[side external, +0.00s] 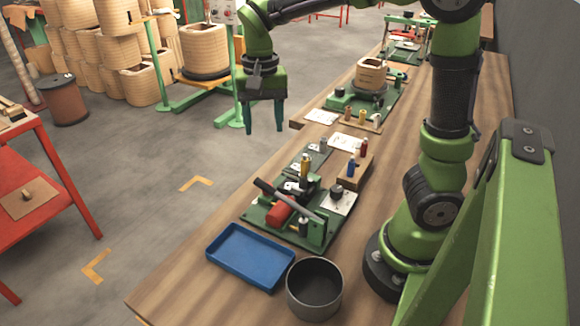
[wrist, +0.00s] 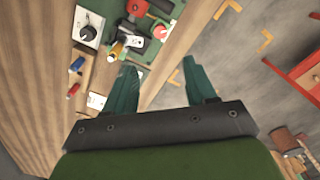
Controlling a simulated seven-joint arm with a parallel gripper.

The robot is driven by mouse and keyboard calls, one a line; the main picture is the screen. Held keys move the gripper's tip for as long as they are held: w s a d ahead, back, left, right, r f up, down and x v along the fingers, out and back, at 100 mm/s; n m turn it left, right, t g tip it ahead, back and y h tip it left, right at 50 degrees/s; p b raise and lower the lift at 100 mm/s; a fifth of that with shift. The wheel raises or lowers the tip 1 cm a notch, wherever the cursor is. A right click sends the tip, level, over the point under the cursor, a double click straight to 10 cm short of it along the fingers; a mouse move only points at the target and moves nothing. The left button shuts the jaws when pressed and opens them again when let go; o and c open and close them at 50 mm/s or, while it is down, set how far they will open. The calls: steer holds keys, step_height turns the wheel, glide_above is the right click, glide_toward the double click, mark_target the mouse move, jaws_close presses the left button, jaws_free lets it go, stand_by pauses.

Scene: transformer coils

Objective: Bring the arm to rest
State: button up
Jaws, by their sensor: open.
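My gripper (side external: 265,130) is open and empty in the side external view, held in the air past the left edge of the wooden bench. Its two dark green fingers point down and stand well apart. In the wrist view my gripper (wrist: 165,85) shows both fingers spread with nothing between them. The bench edge and the grey floor lie below. My green arm reaches over from its base on the right side of the bench.
A green fixture board (side external: 270,225) with a black lever and red part is on the bench (side external: 165,295). A blue tray (side external: 250,282) and grey pot (side external: 315,312) stand in front. A coil (side external: 370,72) stands farther back. A red table (side external: 50,150) is left; floor between is clear.

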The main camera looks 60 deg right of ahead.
steer(key=s+a+r+n+t+y, duration=0.2)
steer(key=s+a+n+t, duration=0.3)
steer(key=s, duration=0.6)
steer(key=shift+a+r+n+t, duration=0.3)
steer(key=shift+r+n+t, duration=0.3)
steer(key=shift+t, duration=0.5)
